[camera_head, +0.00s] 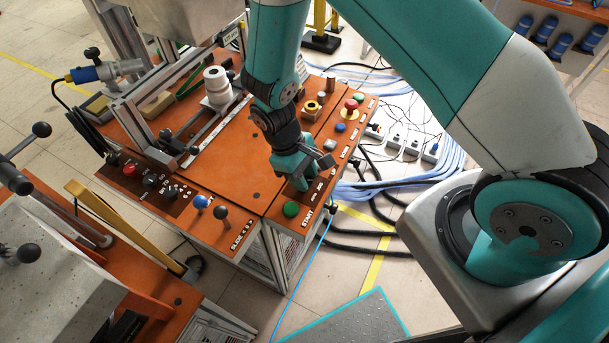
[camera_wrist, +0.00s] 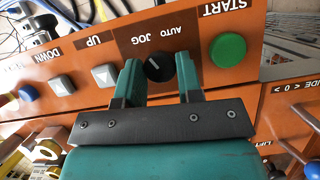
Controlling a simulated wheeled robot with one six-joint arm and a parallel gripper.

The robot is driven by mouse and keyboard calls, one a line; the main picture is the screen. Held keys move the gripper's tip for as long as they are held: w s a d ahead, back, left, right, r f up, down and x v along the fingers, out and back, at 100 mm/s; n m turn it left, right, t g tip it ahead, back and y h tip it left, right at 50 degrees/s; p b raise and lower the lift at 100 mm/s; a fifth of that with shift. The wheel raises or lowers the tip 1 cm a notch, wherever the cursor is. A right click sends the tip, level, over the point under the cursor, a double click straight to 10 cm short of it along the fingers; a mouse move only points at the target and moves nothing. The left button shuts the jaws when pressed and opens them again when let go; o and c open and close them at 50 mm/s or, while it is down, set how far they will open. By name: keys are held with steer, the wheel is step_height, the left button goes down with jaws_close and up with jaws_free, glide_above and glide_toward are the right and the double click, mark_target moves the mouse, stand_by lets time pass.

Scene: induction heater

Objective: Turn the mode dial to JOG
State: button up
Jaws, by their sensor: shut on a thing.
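The mode dial (camera_wrist: 158,69) is a round black knob on the orange panel (camera_wrist: 262,22). It shows in the wrist view between the two teal fingers of my gripper (camera_wrist: 158,63), which is shut on it. A pale mark shows on the dial's face. The labels JOG (camera_wrist: 148,42) and AUTO (camera_wrist: 171,31) are printed beside it, upside down in this view. I cannot tell surely which label the mark points to. In the head view my gripper (camera_head: 308,168) is low over the console's front right edge and hides the dial.
The green START button (camera_wrist: 229,51) is close beside the dial; it also shows in the head view (camera_head: 291,209). Grey UP (camera_wrist: 104,76) and DOWN (camera_wrist: 61,87) buttons lie on the other side. A red mushroom button (camera_head: 351,104) stands farther back. Cables (camera_head: 405,160) cover the floor to the right.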

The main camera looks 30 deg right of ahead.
steer(key=shift+n, duration=0.5)
steer(key=o, duration=0.9)
steer(key=b+v, duration=0.2)
steer(key=v, duration=0.6)
steer(key=b+v, duration=0.1)
steer(key=v, duration=0.8)
steer(key=shift+s+a+r+b, duration=0.1)
steer(key=shift+a+r+b, duration=0.15)
steer(key=shift+b, duration=0.15)
steer(key=s+r+t+y, duration=0.1)
steer(key=s+r+y, duration=0.1)
steer(key=s+r, duration=0.2)
steer(key=s+r+t+y, duration=0.1)
steer(key=s+r, duration=0.3)
steer(key=s, duration=0.4)
steer(key=s+r+t+y, duration=0.1)
steer(key=s+r+y, duration=0.2)
steer(key=s, duration=0.3)
steer(key=shift+s+r+t+y, duration=0.3)
steer(key=shift+r+t, duration=0.1)
steer(key=shift+r, duration=0.1)
